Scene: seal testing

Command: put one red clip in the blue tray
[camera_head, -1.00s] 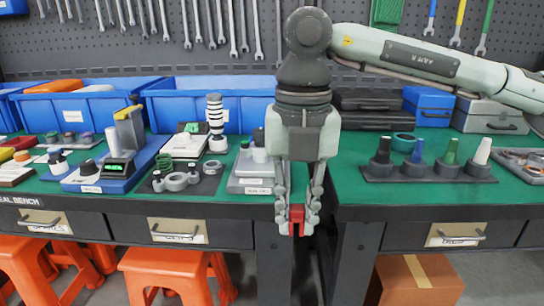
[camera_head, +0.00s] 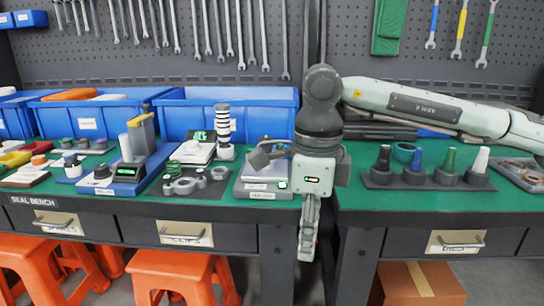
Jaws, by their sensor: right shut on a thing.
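My right gripper (camera_head: 308,238) hangs fingers-down in front of the bench edge, at the gap between the two bench sections. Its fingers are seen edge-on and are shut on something. The held thing is hidden behind the fingers; in the earlier frame a red clip showed between the tips. At the back of the left bench stand two large open blue bins, one in the middle (camera_head: 240,124) and one further left (camera_head: 92,121). A low blue board (camera_head: 72,181) lies in front of them; I cannot tell which is the blue tray. My left gripper is out of view.
A grey scale-like unit (camera_head: 245,189) stands just left of my right wrist. Left of it lies a dark board (camera_head: 205,190) with grey rings. Several colored plugs stand in a dark rack (camera_head: 430,184) on the right. Orange stools (camera_head: 170,268) stand below.

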